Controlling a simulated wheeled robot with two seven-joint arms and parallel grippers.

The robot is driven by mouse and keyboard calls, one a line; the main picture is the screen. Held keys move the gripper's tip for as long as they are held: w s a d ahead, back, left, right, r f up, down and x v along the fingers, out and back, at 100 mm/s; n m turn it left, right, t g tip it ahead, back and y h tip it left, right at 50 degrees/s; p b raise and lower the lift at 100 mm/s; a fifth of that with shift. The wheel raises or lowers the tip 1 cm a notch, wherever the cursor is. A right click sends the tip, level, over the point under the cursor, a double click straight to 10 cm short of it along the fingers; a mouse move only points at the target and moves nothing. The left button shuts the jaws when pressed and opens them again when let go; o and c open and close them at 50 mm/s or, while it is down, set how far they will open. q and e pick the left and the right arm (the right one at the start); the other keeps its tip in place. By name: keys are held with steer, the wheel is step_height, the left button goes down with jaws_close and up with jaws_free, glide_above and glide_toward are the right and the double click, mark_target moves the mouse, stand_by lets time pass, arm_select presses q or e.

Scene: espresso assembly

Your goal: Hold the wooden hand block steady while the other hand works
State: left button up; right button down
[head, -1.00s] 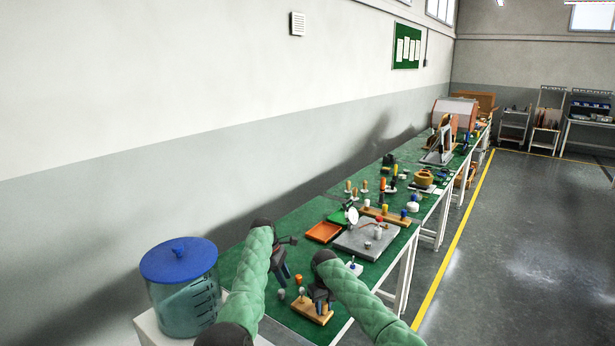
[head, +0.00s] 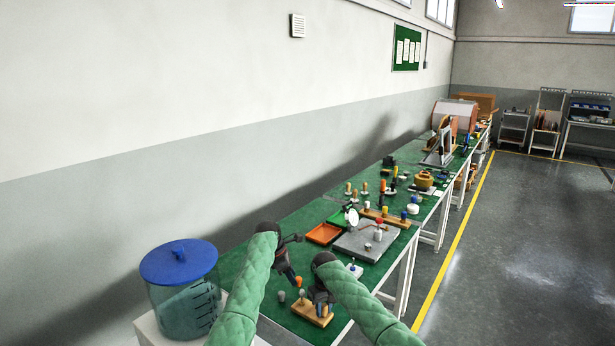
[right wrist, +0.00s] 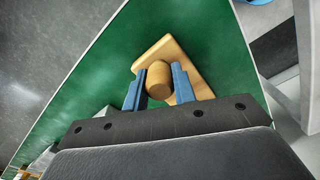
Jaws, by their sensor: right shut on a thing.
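The wooden hand block (head: 308,314) lies on the green bench near its front end in the head view. In the right wrist view the wooden block (right wrist: 148,58) has a round wooden post (right wrist: 159,80) standing between the blue fingers. My right gripper (head: 322,302) is shut on this post, its fingers on either side (right wrist: 158,92). My left gripper (head: 294,278) is higher and a little left of the block, pointing down. A small orange piece (head: 298,282) shows at its fingertips; whether the fingers grip it is too small to tell.
A grey piece (head: 281,296) stands left of the block. Beyond are an orange tray (head: 323,233), a grey plate (head: 364,242) and several small parts. A blue-lidded jar (head: 180,280) stands at the left. The bench's right edge is close to my right arm.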

mark_target(301, 290)
arm_select(q)
steer(key=shift+x, duration=4.95)
steer(key=c, duration=0.7)
steer(key=o, duration=0.8)
steer(key=shift+o, duration=0.2)
steer(key=v, duration=1.2)
